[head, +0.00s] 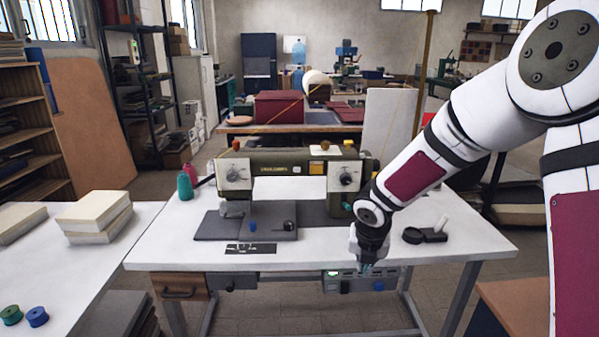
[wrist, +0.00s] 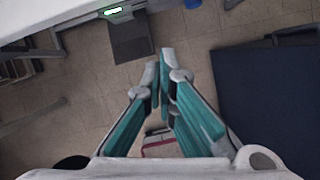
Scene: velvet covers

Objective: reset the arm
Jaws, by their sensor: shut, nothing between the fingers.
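My gripper (head: 366,268) hangs at the front edge of the white sewing table (head: 460,246) in the head view, pointing down. In the wrist view my gripper (wrist: 160,62) has its teal fingers together at the tips, with nothing between them. Below it the wrist view shows the tiled floor (wrist: 95,75). My white arm reaches in from the right of the head view.
A green sewing machine (head: 290,170) stands on the table behind my gripper. A black tape-like item (head: 425,235) lies right of it. A control box with a green light (head: 350,281) hangs under the table edge. A side table with book blocks (head: 95,213) is at left.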

